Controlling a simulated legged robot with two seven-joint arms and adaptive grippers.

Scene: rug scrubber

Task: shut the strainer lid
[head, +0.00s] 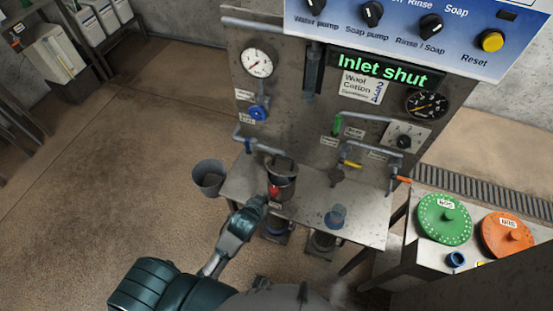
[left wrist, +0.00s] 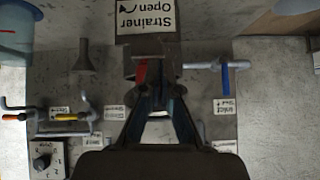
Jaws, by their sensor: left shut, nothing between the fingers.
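The strainer (head: 284,188) is a dark pot on the grey shelf below the steel panel. Its dark lid (head: 283,163) shows at the top; I cannot tell whether it is fully seated. A red part (head: 273,191) is on the strainer's near left side. My left gripper (head: 262,201) is shut and empty, its tips close to the red part; contact cannot be told. In the left wrist view the shut fingers (left wrist: 153,84) point at the strainer (left wrist: 165,64), with the red part (left wrist: 141,70) beside the tips. My right gripper is not in view.
The shelf (head: 310,206) also carries a blue cup-like piece (head: 337,215). A grey bucket (head: 208,177) hangs left. Pipes with a blue handle (left wrist: 225,78) run close to the strainer. Green (head: 443,218) and orange (head: 507,234) discs lie on the right table. The display reads "Inlet shut".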

